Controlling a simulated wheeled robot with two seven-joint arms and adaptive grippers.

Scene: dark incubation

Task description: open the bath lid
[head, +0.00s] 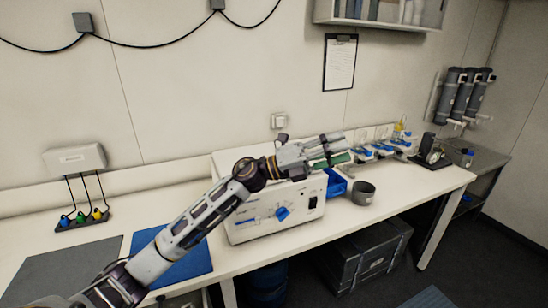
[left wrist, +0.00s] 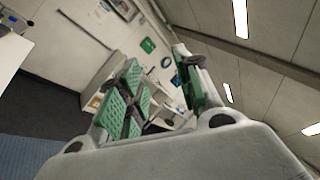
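The bath (head: 250,229) is a white box on the bench in the head view, with a blue knob on its front panel. Its pale top (head: 232,158) looks flat, but my left arm crosses in front and hides much of it. I cannot make out a lid edge or handle clearly. My left gripper (head: 336,147) is above the right end of the bath, pointing right. In the left wrist view, the left gripper (left wrist: 160,78) has its green-padded fingers spread apart with nothing between them. My right gripper is in neither view.
A blue bin (head: 335,184) and a grey cup (head: 363,192) stand right of the bath. Several blue-and-white items line the bench behind them. A blue mat (head: 185,262) lies to the left. A dark crate (head: 370,255) is under the bench.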

